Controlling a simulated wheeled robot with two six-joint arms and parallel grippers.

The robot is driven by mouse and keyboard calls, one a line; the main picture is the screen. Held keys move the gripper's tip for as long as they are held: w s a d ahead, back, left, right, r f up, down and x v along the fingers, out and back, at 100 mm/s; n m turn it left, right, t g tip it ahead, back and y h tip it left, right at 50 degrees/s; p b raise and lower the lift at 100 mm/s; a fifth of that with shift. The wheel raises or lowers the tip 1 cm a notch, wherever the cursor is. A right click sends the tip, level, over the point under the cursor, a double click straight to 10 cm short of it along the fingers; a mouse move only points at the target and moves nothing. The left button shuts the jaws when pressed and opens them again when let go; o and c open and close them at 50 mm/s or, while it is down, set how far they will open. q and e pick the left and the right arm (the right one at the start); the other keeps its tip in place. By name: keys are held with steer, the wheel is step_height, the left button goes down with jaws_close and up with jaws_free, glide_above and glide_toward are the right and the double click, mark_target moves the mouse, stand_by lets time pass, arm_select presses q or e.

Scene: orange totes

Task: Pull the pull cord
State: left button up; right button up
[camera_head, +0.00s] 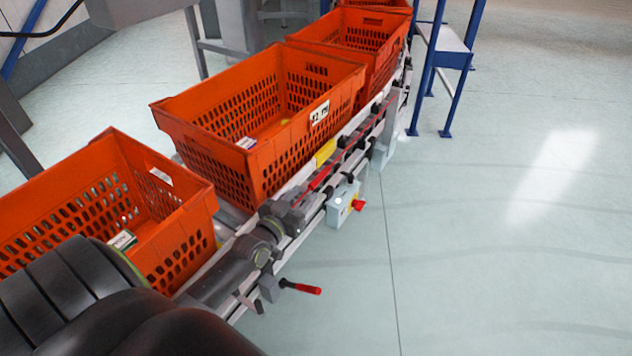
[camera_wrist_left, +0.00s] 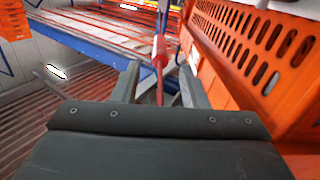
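The pull cord is a thin red line along the side of the conveyor, with a thicker red piece (camera_head: 320,179) near my left gripper (camera_head: 300,206) in the head view. In the left wrist view, the red cord (camera_wrist_left: 160,86) and its thicker red part (camera_wrist_left: 159,48) run lengthwise between the two grey fingers of my left gripper (camera_wrist_left: 160,82). The fingers stand apart with gaps on both sides of the cord, so the gripper looks open. I cannot tell how deep the cord sits between them. My right gripper is not in view.
Several orange totes (camera_head: 290,62) stand in a row on the conveyor, close beside my left arm. A grey box with a red knob (camera_head: 345,204) and a red-handled lever (camera_head: 302,288) stick out from the conveyor's side. The floor (camera_head: 480,260) to the right is clear.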

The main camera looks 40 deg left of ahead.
mark_target(316, 179)
arm_select(q)
steer(key=w+b, duration=0.1)
steer(key=w, duration=0.4)
steer(key=shift+w+a+f, duration=0.1)
steer(key=shift+w, duration=0.95)
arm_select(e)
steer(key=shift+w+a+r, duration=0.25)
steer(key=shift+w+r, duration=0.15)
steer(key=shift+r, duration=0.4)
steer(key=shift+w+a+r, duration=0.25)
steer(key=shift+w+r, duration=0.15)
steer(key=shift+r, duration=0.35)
arm_select(q)
jaws_close()
